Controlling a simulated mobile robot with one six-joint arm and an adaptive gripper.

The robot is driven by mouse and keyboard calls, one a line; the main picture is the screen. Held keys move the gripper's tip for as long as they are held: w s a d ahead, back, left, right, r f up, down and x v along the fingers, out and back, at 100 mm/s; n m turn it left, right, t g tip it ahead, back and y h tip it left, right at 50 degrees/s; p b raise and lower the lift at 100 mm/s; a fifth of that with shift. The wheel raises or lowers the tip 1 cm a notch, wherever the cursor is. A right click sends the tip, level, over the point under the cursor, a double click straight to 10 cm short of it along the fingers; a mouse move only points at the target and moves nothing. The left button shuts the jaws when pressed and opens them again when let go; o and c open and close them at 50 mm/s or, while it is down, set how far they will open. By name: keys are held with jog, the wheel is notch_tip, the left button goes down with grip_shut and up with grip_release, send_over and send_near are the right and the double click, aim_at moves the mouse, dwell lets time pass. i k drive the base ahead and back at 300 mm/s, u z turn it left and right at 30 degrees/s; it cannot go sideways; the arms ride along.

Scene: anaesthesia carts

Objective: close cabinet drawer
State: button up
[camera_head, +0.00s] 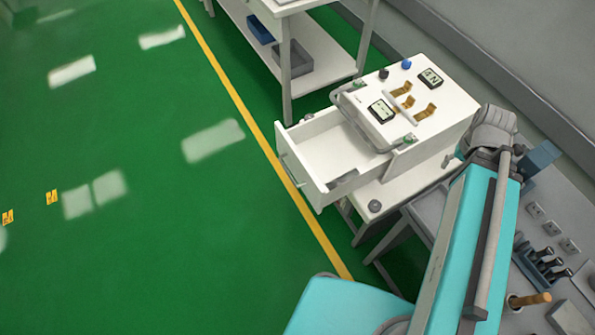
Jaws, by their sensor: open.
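A white cabinet (447,110) stands on a white stand right of the picture's middle. Its drawer (318,133) is pulled out to the left, and its inside shows from above. The drawer front (302,178) faces left and bears a slim handle. A small dark grey thing (343,181) shows at the drawer's near side. My teal arm reaches up from the bottom right, beside the cabinet's near right side and apart from the drawer front. I cannot make out my gripper's fingers in this view.
Small gauges and brass-coloured fittings (404,101) sit on the cabinet top. A white shelf cart (318,40) with bins stands behind. A grey bench (560,215) with tools lies at right. The green floor (150,200) left of the drawer is clear, with a yellow line (240,106).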

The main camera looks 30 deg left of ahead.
aim_at(328, 159)
jog(key=u, duration=1.45)
jog(key=i, duration=0.5)
jog(key=z, duration=0.1)
jog(key=k, duration=0.5)
jog(key=u, duration=0.05)
